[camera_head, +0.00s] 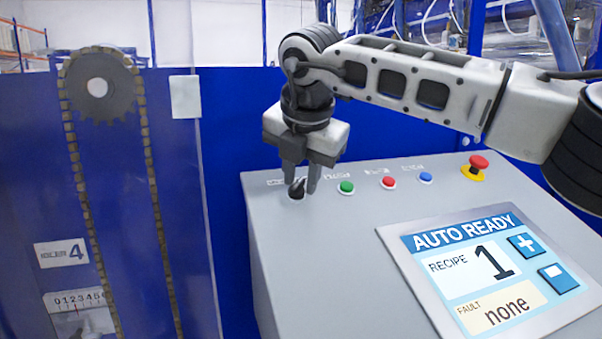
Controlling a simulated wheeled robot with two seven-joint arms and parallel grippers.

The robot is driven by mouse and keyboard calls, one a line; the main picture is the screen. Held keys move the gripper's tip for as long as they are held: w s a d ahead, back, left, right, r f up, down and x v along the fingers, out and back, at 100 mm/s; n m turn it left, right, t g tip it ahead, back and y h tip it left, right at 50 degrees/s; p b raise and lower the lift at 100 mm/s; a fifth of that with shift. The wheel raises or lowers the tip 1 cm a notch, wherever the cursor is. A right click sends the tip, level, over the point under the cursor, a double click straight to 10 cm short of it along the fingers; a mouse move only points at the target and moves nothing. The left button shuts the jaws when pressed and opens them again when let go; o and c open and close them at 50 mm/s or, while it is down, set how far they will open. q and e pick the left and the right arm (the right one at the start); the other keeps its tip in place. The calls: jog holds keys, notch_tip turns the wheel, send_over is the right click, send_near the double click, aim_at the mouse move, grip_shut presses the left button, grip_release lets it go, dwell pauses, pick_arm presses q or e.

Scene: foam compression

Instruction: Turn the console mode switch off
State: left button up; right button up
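The grey console (330,255) stands at the centre right with a sloped top. Its black mode switch (297,192) is a small knob at the left end of the row of controls. My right gripper (301,186) points down over the knob, with one finger on each side of it. The fingers are spaced apart, and I cannot tell whether they touch the knob. The label above the knob is partly hidden by the fingers. My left gripper is not in the view.
Green (346,188), red (388,182) and blue (425,178) buttons sit to the right of the knob, then a red emergency stop (478,164). The screen (485,270) reads AUTO READY, recipe 1, fault none. A blue panel with a chain and sprocket (98,88) stands left.

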jog(key=c, duration=0.4)
